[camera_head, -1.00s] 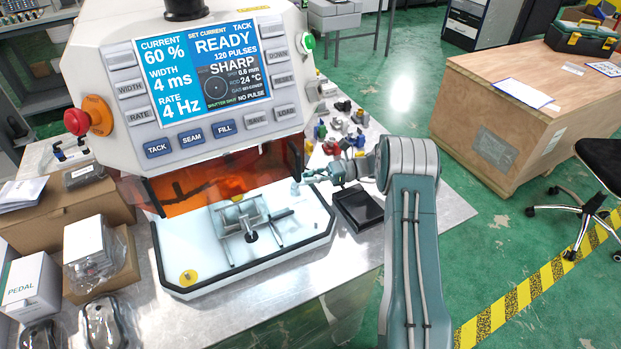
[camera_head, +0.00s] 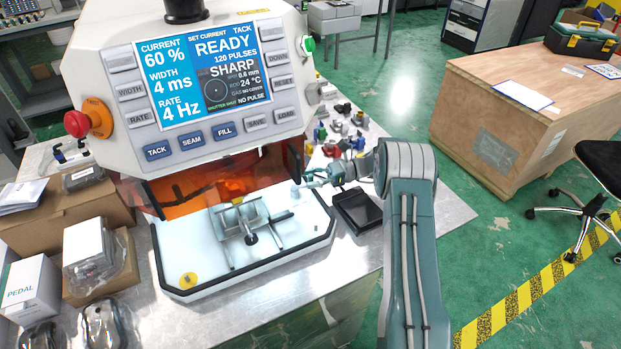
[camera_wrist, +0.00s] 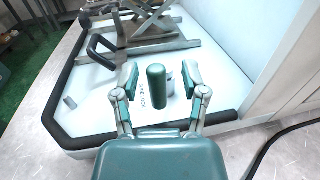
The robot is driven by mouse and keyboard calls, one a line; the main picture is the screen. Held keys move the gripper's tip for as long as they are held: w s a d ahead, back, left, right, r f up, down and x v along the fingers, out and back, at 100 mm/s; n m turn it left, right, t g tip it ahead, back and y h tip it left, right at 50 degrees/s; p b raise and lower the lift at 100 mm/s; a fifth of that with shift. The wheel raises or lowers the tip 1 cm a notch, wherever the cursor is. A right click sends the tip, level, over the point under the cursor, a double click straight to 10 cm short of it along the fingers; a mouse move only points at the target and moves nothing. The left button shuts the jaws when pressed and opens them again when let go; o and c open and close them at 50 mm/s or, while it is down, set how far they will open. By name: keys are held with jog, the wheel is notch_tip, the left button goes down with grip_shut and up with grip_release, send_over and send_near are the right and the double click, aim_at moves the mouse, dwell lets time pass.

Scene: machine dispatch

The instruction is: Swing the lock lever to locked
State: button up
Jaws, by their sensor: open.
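The lock lever shows in the wrist view as an upright dark green grip (camera_wrist: 156,88) with a small grey part beside it. My gripper (camera_wrist: 160,72) is open, with one teal finger on each side of the green grip. Whether either finger touches it I cannot tell. In the head view my gripper (camera_head: 312,179) is low at the right edge of the white tray (camera_head: 200,283). The lever is hard to make out there.
A metal fixture (camera_head: 240,218) with dark-handled bars stands mid-tray. The machine housing with its display (camera_head: 205,75) and orange shield (camera_head: 225,180) overhangs the tray's back.

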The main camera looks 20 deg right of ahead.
jog(key=d, duration=1.2)
jog(key=shift+w, duration=0.15)
jog(key=shift+d, duration=0.1)
